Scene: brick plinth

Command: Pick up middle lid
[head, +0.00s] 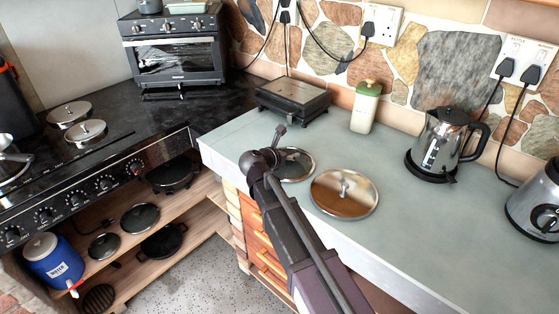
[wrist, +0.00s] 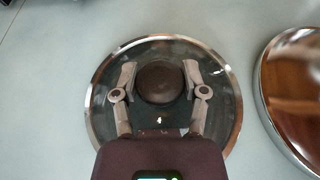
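A glass lid (wrist: 105,110) with a bright metal rim and a round dark knob (wrist: 160,82) lies flat under my gripper in the wrist view. My gripper (wrist: 160,76) is open, with one finger on each side of the knob and small gaps between. I cannot tell how far down the fingers reach. In the head view the glass lid (head: 299,164) lies on the counter, partly hidden by my arm, which also hides most of the gripper. A larger shiny metal lid (head: 345,193) lies to its right; its edge also shows in the wrist view (wrist: 296,90).
The grey-green counter (head: 400,215) also holds a dark grill (head: 293,97), a green-capped bottle (head: 365,107), a kettle (head: 440,145) and a blender (head: 535,200). Two steel lids (head: 86,131) are on the hob at left. More lids (head: 139,217) and pans lie on the shelf below.

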